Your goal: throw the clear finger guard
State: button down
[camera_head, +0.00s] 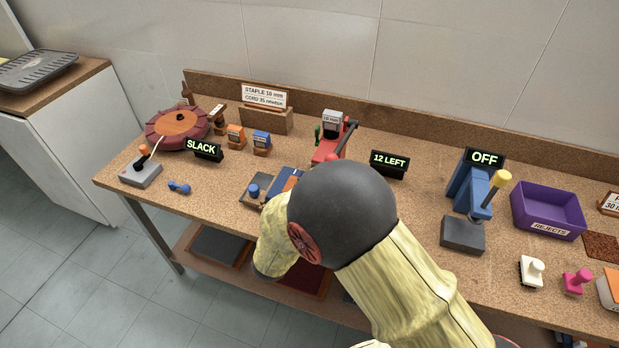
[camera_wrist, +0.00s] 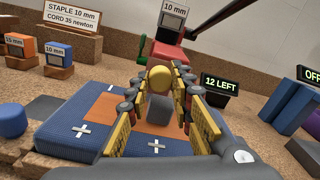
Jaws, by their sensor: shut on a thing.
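In the wrist view my gripper (camera_wrist: 161,92) has its two yellow-padded fingers closed around a small yellow round knob (camera_wrist: 159,79), which sits between the fingertips. A grey block (camera_wrist: 159,111) shows between the fingers below the knob. I cannot make out a clear guard sheet; whether the knob belongs to it cannot be told. Behind the fingertips stands a red stapling machine (camera_head: 327,149) with a 10 mm label and a dark lever. In the head view my own arm hides the gripper and the knob.
A blue padded fixture with an orange patch (camera_wrist: 100,104) lies under my fingers. A "12 LEFT" display (camera_head: 389,163) stands to the right, then a blue press (camera_head: 463,190) marked OFF and a purple rejects bin (camera_head: 547,211). Small orange and blue boxes (camera_head: 261,140) stand left.

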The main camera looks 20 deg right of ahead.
jog(key=shift+f, duration=0.2)
jog(key=c, duration=1.6)
grip_release()
jog(key=shift+o, duration=0.2)
jog(key=shift+a, duration=0.1)
jog(key=v, duration=1.2)
